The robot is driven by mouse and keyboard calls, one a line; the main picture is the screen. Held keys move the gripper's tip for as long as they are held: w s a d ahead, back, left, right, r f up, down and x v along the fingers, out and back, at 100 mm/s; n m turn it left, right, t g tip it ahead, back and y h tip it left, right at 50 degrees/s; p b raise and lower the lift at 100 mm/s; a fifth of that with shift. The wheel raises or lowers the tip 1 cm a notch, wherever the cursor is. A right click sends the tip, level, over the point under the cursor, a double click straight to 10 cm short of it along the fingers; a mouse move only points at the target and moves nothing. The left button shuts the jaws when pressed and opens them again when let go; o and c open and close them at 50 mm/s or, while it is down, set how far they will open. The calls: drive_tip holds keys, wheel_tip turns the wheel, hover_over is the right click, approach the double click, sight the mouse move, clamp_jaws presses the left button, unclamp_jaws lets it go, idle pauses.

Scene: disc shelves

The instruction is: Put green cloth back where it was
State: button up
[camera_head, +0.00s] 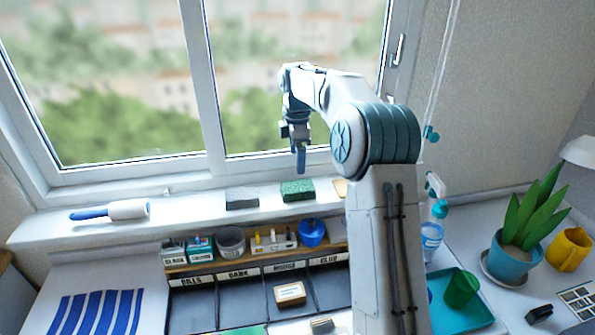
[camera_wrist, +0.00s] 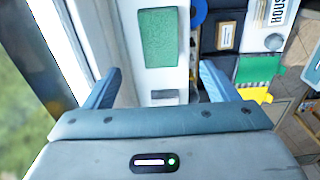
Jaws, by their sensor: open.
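A green textured rectangular piece, which looks like the green cloth (camera_head: 297,190), lies flat on the windowsill. It also shows in the wrist view (camera_wrist: 157,38), ahead of and between my fingers. My gripper (camera_head: 300,155) is above the windowsill in front of the window, pointing down. In the wrist view its two fingers (camera_wrist: 160,70) are wide apart with nothing between them. The gripper is apart from the green piece. Another flat green thing (camera_head: 245,330) shows at the bottom edge of the head view; I cannot tell what it is.
A grey block (camera_head: 241,198) lies left of the green piece on the sill (camera_head: 170,228). A blue-handled roller (camera_head: 110,211) lies farther left. A wooden rack (camera_head: 255,255) holds small containers below the sill. A teal tray with a green cup (camera_head: 462,289) and a potted plant (camera_head: 510,257) stand right.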

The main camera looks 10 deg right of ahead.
drive_tip(key=s+a+r+m+t, duration=0.1)
drive_tip(key=s+r+m, duration=0.3)
drive_tip(key=s, duration=0.5)
drive_tip(key=s+r+m, duration=0.3)
drive_tip(key=s+m, duration=0.1)
drive_tip(key=s, duration=0.5)
drive_tip(key=s+f+m+t, duration=0.1)
drive_tip(key=s+f+m, duration=0.2)
drive_tip(key=s, duration=0.6)
drive_tip(key=s+d+f+m+t, duration=0.1)
drive_tip(key=s+f+m, duration=0.3)
drive_tip(key=s+m, duration=0.3)
drive_tip(key=s, duration=0.3)
drive_tip(key=shift+s+f, duration=0.1)
drive_tip(key=shift+c, duration=0.3)
